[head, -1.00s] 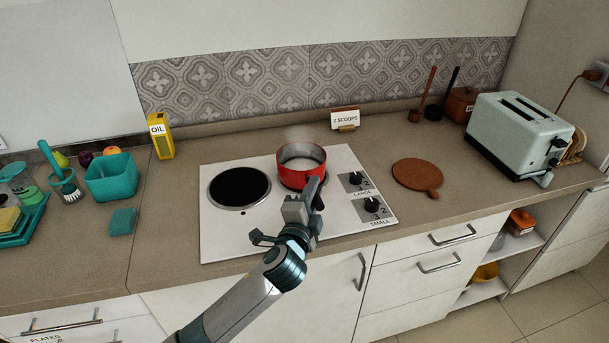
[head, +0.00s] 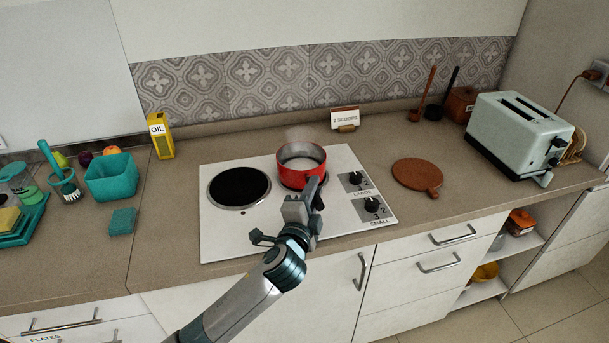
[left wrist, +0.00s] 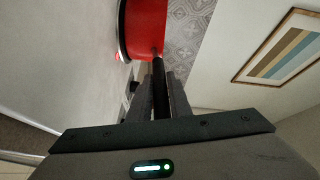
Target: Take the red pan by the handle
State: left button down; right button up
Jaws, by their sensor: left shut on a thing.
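The red pan (head: 301,165) sits on the right-hand, smaller burner of the white cooktop in the head view, with pale contents and faint steam above it. Its dark handle points toward me. My left gripper (head: 316,190) is at the handle, just in front of the pan. In the left wrist view the pan's red side (left wrist: 146,28) shows at the top, and its black handle (left wrist: 158,82) runs between the two fingers of my left gripper (left wrist: 160,92), which are shut on it. My right gripper is not in view.
The cooktop (head: 228,238) has a bare black burner (head: 239,187) at left and knobs (head: 356,179) at right. A round wooden board (head: 416,174) and a toaster (head: 520,133) stand farther right. An oil can (head: 161,140) and teal bin (head: 111,177) are at left.

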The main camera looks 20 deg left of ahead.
pick_arm(q)
jog(key=shift+r, duration=0.25)
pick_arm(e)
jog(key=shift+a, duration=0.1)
pick_arm(q)
jog(key=shift+r, duration=1.75)
jog(key=d+r+b, duration=0.2)
jog(key=d+r, duration=0.5)
jog(key=d, duration=0.4)
jog(key=shift+s+d+b, duration=0.25)
jog(key=shift+s+b, duration=0.05)
jog(key=shift+s, duration=0.05)
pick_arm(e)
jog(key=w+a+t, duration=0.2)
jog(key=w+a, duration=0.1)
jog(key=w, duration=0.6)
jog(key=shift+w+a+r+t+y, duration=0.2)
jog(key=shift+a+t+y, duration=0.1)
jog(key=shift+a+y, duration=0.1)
pick_arm(q)
jog(key=shift+r, duration=0.1)
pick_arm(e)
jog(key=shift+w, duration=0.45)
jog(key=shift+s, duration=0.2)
